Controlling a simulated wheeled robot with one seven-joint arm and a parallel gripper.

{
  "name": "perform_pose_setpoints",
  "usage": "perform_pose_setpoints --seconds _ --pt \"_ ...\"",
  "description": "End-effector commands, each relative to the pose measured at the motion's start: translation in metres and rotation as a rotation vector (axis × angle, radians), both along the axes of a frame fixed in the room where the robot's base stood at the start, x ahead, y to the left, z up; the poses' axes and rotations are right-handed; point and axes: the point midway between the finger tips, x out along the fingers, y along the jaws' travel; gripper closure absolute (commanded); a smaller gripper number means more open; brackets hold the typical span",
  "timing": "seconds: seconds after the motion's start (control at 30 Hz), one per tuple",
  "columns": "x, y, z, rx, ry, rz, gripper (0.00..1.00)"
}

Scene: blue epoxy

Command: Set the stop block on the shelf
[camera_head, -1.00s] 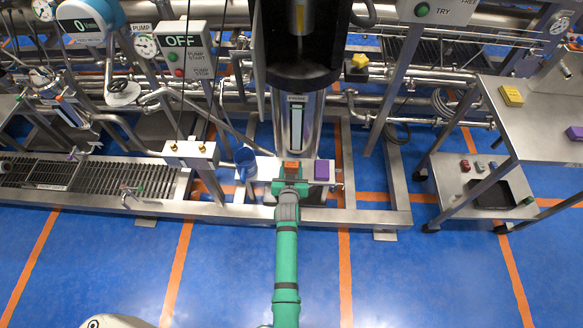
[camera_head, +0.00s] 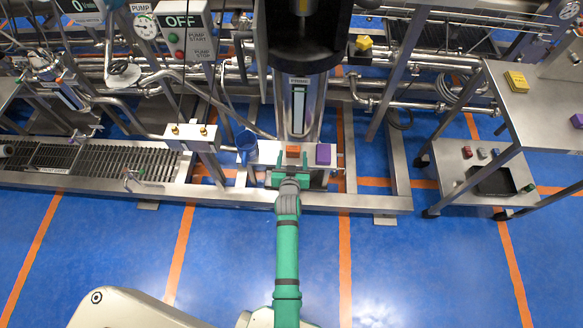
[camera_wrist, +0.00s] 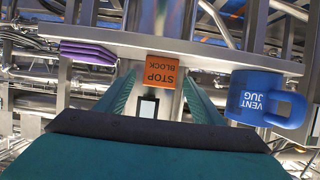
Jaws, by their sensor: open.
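The orange stop block (camera_head: 293,152) stands on a steel ledge (camera_head: 268,151) in front of the tall column. In the wrist view the block (camera_wrist: 162,73) shows its "STOP BLOCK" lettering upside down. My gripper (camera_head: 289,178) is open and empty, on the near side of the block. In the wrist view its two green fingers (camera_wrist: 158,84) are spread, with the block centred beyond them and a gap to each side. I cannot tell exactly how far the tips are from it. A steel cart with an upper shelf (camera_head: 550,125) and a lower shelf (camera_head: 455,163) stands at the right.
On the ledge, a purple block (camera_head: 324,154) sits right of the stop block and a blue vent jug (camera_head: 246,146) left of it. The cart holds a yellow block (camera_head: 516,81) and a dark tray (camera_head: 494,182). Blue floor in front is clear.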

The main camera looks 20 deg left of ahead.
Motion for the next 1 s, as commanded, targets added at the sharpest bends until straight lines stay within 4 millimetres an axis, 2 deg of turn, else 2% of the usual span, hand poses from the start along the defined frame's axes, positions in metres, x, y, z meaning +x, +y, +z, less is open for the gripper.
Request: perform_pose_setpoints --seconds 0.2,0.4,0.77,0.87,1.0 --pt "-0.039 -0.012 0.016 -0.002 0.001 -0.001 0.39" --pt "-0.063 -0.018 0.026 -0.001 0.001 0.0 0.39" --pt "-0.079 -0.026 0.03 -0.001 -0.001 -0.004 0.39" --pt "-0.098 -0.041 0.027 0.0 -0.004 -0.014 0.39" --pt "-0.146 -0.075 0.028 0.001 -0.02 -0.038 0.39"
